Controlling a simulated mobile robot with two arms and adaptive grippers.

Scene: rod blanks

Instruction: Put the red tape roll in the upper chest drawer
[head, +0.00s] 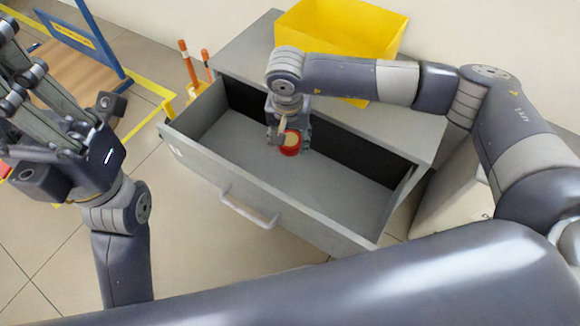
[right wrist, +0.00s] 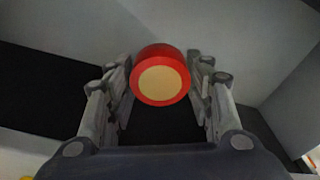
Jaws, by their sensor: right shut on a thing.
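The red tape roll (head: 290,147) has a tan centre. My right gripper (head: 287,140) is shut on it, inside the outline of the open upper chest drawer (head: 325,195). The right wrist view shows the roll (right wrist: 160,78) between the two fingers (right wrist: 161,90). I cannot tell whether the roll touches the drawer floor. The drawer is grey, pulled well out, and otherwise looks empty. My left gripper (head: 50,125) is at the left of the head view, away from the drawer, and its fingertips are not clear.
A yellow bin (head: 340,32) stands on the chest top (head: 245,48) behind my right arm. The drawer's front handle (head: 248,207) faces open tiled floor.

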